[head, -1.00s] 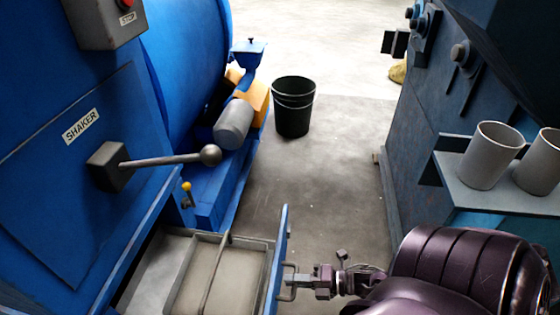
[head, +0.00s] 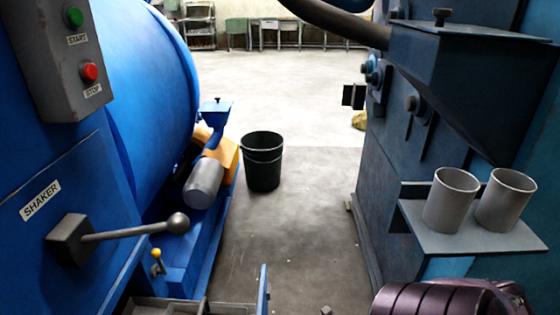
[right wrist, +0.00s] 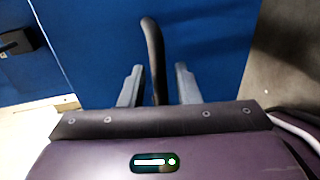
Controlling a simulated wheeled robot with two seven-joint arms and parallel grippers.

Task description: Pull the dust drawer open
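The dust drawer (head: 170,305) shows at the bottom edge of the head view, standing out from the blue machine, with its grey inner walls visible. Its blue front panel (head: 263,290) is seen nearly edge-on. In the right wrist view the blue panel (right wrist: 215,40) fills the middle, with a dark curved handle (right wrist: 153,50) on it. My right gripper (right wrist: 159,68) has its two fingers on either side of the handle, with visible gaps, so it looks open around it. In the head view only a small tip of this gripper shows. My left gripper is out of view.
A shaker lever (head: 135,230) juts from the blue machine above the drawer. A black bucket (head: 262,160) stands on the floor beyond. At right, a shelf (head: 440,238) holds two grey cups (head: 452,200).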

